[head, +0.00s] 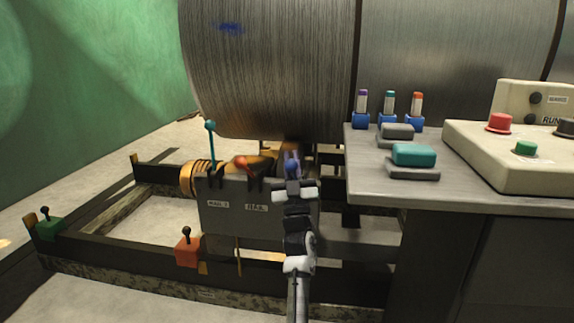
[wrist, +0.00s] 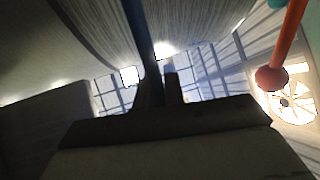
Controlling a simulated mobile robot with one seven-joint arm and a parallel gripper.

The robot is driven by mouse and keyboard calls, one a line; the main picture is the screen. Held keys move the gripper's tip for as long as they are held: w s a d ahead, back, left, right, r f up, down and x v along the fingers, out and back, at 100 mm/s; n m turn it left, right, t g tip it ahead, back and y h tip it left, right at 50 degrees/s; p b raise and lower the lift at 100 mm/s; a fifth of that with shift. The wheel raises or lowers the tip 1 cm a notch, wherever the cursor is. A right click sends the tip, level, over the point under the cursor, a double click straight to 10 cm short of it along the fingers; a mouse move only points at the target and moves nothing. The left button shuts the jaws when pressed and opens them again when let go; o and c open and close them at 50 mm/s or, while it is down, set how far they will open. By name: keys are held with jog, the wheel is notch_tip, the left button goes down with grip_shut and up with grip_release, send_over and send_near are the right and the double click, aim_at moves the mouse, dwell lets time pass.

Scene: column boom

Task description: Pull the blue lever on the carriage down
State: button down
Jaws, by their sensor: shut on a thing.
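The grey carriage (head: 225,220) sits on the dark rail frame below the big metal drum. It carries a teal lever (head: 211,145) standing upright, a red-orange lever (head: 243,163) and the blue lever (head: 291,165) at its right end. My gripper (head: 293,186) is at the blue lever and shut on it; the fingers and the lever's lower part are hard to make out in the head view. In the wrist view a dark blue shaft (wrist: 139,35) runs up from between the fingers (wrist: 160,88). The red-orange lever's round knob (wrist: 272,78) shows at the right, apart from my gripper.
The drum (head: 270,70) hangs close above the carriage. A grey console table (head: 370,180) stands at the right with buttons and several small items. A red box (head: 187,250) and a green box (head: 48,227) with black knobs sit on the frame.

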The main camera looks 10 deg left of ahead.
jog(key=shift+s+y, duration=0.15)
jog(key=shift+y, duration=0.15)
jog(key=c, duration=1.5)
grip_release()
notch_tip(320, 180, up, 20)
jog(key=p, duration=0.5)
jog(key=shift+p, duration=0.35)
